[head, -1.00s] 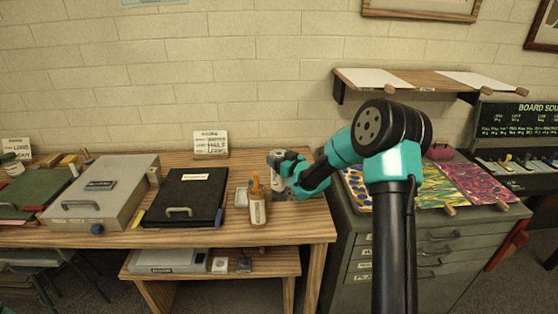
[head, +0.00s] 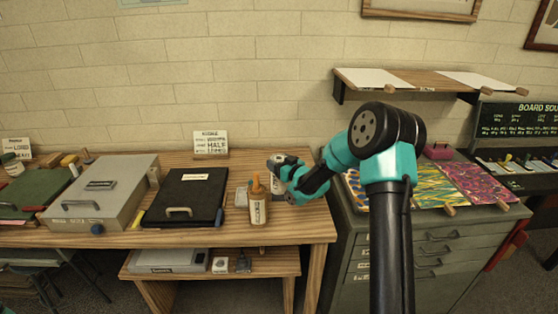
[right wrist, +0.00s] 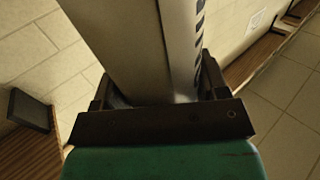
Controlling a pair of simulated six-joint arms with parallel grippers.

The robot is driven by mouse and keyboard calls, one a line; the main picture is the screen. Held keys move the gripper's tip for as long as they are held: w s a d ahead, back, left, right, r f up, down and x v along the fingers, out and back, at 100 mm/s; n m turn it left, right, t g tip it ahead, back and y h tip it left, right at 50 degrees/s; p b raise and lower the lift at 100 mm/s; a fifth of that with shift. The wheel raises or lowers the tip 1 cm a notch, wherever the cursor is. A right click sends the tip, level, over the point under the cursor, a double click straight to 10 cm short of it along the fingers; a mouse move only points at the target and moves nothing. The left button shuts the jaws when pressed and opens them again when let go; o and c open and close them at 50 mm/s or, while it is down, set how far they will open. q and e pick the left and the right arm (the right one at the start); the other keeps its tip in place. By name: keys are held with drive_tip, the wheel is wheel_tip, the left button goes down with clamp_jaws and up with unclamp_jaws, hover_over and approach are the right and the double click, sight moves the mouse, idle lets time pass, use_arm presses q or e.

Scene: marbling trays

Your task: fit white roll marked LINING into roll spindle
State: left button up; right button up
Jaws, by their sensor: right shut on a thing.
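My right gripper (head: 280,170) is above the right end of the wooden bench in the head view, beside an orange-topped bottle. In the right wrist view, my right gripper (right wrist: 152,95) is shut on a long pale white piece (right wrist: 120,40), which looks like the white roll. Dark lettering runs along its right side, too cut off to read. In the head view only a small pale part of it (head: 284,159) shows at the fingers. I cannot make out the roll spindle. My left gripper is not in view.
A jar with an orange-topped tool (head: 257,205) stands close to the left of my gripper. A black case (head: 184,200) and a grey box (head: 103,190) lie further left. A grey drawer cabinet (head: 440,255) with marbled sheets stands right, below a wall shelf (head: 420,80).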

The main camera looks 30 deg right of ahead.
drive_tip(key=shift+f, duration=0.6)
drive_tip(key=o, duration=1.3)
drive_tip(key=shift+s, duration=0.15)
drive_tip(key=s+d, duration=0.3)
drive_tip(key=s, duration=1.4)
